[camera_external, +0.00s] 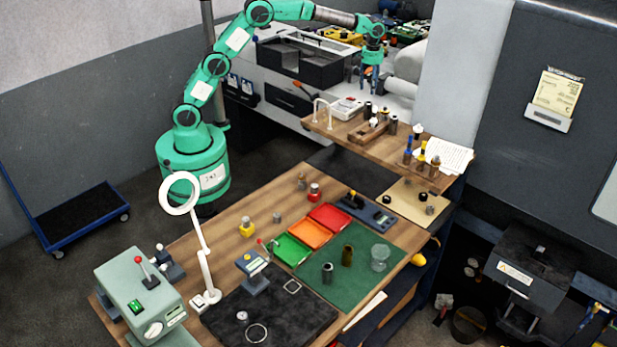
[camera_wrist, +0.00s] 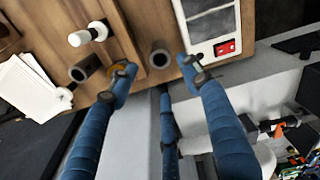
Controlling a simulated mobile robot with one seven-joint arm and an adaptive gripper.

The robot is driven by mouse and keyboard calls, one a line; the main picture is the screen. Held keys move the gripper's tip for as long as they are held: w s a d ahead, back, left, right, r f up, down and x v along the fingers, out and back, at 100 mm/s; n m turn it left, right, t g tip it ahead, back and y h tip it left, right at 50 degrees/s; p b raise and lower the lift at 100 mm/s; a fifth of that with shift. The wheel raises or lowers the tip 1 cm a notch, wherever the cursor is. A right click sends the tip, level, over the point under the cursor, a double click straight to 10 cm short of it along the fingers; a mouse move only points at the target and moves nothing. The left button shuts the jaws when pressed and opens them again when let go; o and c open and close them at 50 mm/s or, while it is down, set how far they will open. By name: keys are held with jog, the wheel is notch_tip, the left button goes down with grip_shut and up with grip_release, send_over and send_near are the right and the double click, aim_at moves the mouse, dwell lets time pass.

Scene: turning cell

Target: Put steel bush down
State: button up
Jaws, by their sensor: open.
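A grey hollow steel bush (camera_wrist: 160,55) stands on the wooden raised shelf close to its edge. In the wrist view it shows between the spread blue fingertips of my gripper (camera_wrist: 158,70), with room visible on both sides. In the outside view my gripper (camera_external: 370,88) points down over the back edge of the shelf (camera_external: 400,150), just above a dark small cylinder (camera_external: 367,108) that appears to be the same bush. The fingers are open, and I see no contact with the bush. The exact height of the fingertips over the shelf is unclear.
A white device with a red button (camera_wrist: 210,30) stands right of the bush in the wrist view. A wooden block, a second grey ring (camera_wrist: 85,68), a white-capped part (camera_wrist: 88,34) and papers (camera_wrist: 30,88) lie to the left. The lower workbench (camera_external: 220,245) holds coloured trays.

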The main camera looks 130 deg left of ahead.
jog(key=w+d+r+m, duration=0.2)
jog(key=d+r, duration=0.2)
jog(key=d, duration=0.3)
jog(key=w+d+r+m+t+y, duration=0.1)
jog(key=d+r, duration=0.2)
jog(key=d, duration=0.4)
jog(key=w+d+r+m, duration=0.2)
jog(key=d+r, duration=0.2)
jog(key=d, duration=0.3)
jog(key=s+d+r+m+t, duration=0.1)
jog(key=d+r+m, duration=0.15)
jog(key=d, duration=0.65)
jog(key=s+d+r+m, duration=0.1)
jog(key=d+r+m, duration=0.15)
jog(key=d, duration=0.75)
jog(key=s+d+f+m+t, duration=0.1)
jog(key=s+d+m, duration=0.3)
jog(key=s+d, duration=0.5)
jog(key=s+d+f+m+t, duration=0.15)
jog(key=s+d+m, duration=0.35)
jog(key=d, duration=0.9)
jog(key=s+d+f+m+t+h, duration=0.1)
jog(key=s+d+f+m, duration=0.2)
jog(key=s+d, duration=0.3)
jog(key=s+f, duration=0.1)
jog(key=s, duration=0.2)
jog(key=shift+s, duration=0.1)
